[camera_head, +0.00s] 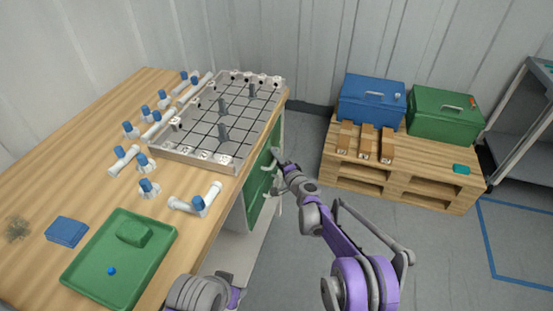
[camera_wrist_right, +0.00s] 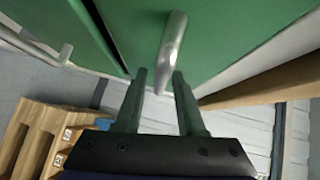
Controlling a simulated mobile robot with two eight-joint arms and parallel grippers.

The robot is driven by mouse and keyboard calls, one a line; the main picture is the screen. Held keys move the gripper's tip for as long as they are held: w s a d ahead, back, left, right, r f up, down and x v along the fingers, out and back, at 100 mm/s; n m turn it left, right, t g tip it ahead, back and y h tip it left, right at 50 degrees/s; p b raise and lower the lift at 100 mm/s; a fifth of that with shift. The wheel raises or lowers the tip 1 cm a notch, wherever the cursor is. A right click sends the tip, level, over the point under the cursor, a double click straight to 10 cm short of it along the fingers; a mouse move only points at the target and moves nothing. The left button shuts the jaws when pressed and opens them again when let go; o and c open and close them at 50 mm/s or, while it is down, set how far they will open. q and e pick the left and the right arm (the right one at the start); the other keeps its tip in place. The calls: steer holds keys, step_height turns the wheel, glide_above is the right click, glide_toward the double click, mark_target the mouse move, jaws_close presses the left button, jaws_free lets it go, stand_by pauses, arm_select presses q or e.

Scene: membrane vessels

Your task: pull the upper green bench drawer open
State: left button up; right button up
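The upper green drawer (camera_head: 262,168) is in the bench's right side, below the wooden top, and looks closed. In the right wrist view its green front (camera_wrist_right: 225,35) fills the upper part. Its metal handle (camera_wrist_right: 174,40) sticks out from it. My right gripper (camera_head: 279,158) is at this drawer front. In the right wrist view its two fingers (camera_wrist_right: 159,75) are apart, and the handle's near end shows between them. I cannot tell whether they touch it. My left gripper is not in view.
The lower drawer's handle (camera_wrist_right: 66,53) shows at the left in the wrist view. The wooden bench top (camera_head: 225,205) carries a metal grid rack (camera_head: 185,158), white fittings and a green tray (camera_head: 75,270). A pallet (camera_head: 425,185) with blue and green boxes stands right, beyond open floor.

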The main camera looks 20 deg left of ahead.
jaws_close()
stand_by(1.2)
